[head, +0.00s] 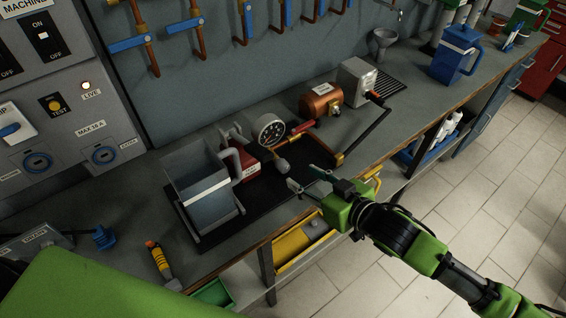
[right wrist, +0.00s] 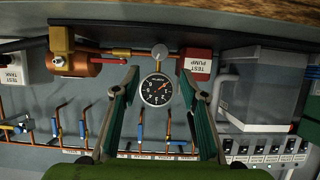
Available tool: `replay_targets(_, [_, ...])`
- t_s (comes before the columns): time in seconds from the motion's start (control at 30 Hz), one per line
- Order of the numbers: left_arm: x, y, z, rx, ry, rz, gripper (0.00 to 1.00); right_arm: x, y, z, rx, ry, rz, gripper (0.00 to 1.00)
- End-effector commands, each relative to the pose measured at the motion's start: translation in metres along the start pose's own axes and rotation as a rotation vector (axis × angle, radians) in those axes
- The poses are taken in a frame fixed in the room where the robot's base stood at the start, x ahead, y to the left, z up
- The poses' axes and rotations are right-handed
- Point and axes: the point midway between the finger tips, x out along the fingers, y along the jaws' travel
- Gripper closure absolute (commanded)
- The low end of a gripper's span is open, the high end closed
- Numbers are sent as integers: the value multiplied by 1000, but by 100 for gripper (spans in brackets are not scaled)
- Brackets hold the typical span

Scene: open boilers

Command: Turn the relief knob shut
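A small grey round knob (head: 281,164), which looks like the relief knob, sits at the front of the test pump, below the pressure gauge (head: 268,130). In the right wrist view the knob (right wrist: 159,51) shows above the gauge (right wrist: 155,90), between the fingertips in the picture. The red test pump (head: 242,160) stands beside it. My right gripper (head: 305,180) is open and empty, just in front of the knob and apart from it. Its two fingers (right wrist: 158,82) stand wide apart in the right wrist view. My left gripper is not in view.
A clear water container (head: 207,200) stands left of the pump. A copper tank (head: 320,101) and a grey box (head: 357,82) stand to the right, joined by pipes. A yellow-handled tool (head: 158,260) lies near the bench front.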

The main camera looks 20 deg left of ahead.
Motion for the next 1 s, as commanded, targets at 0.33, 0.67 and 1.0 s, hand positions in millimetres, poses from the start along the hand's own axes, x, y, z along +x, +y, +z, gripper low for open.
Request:
replay_targets(0.33, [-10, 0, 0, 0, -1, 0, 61, 68, 0, -2, 0, 1, 1, 60])
replay_targets(0.67, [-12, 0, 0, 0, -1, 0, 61, 102, 0, -1, -1, 1, 1, 60])
replay_targets(1.0, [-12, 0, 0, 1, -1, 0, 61, 105, 0, 0, -1, 0, 2, 60])
